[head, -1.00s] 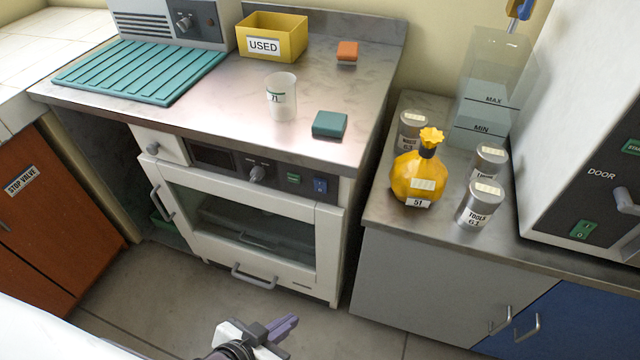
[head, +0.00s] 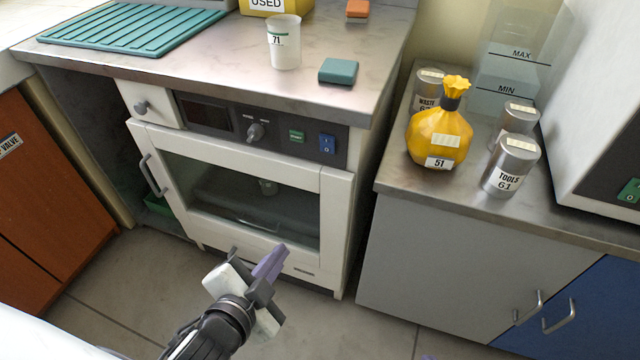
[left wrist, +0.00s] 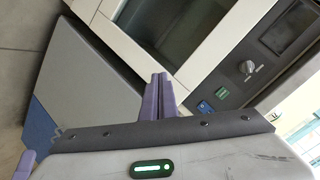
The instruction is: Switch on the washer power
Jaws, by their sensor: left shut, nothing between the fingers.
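The washer (head: 335,235) is a white front-loading machine under the steel counter, with a closed glass door. Its dark panel holds a display, a grey knob (head: 255,131), a green button (head: 296,136) and a blue power switch (head: 327,144) at the right end. My left gripper (head: 270,262) is shut and empty, in front of the lower door and below the panel, apart from the switch. In the left wrist view its purple fingers (left wrist: 160,95) are together, with the blue switch (left wrist: 205,108) to their right. Only a purple sliver of my right gripper (head: 428,357) shows at the bottom edge.
A cup (head: 284,42), a teal block (head: 338,71) and a ribbed teal mat (head: 135,27) lie on the counter above. The floor before the washer is clear.

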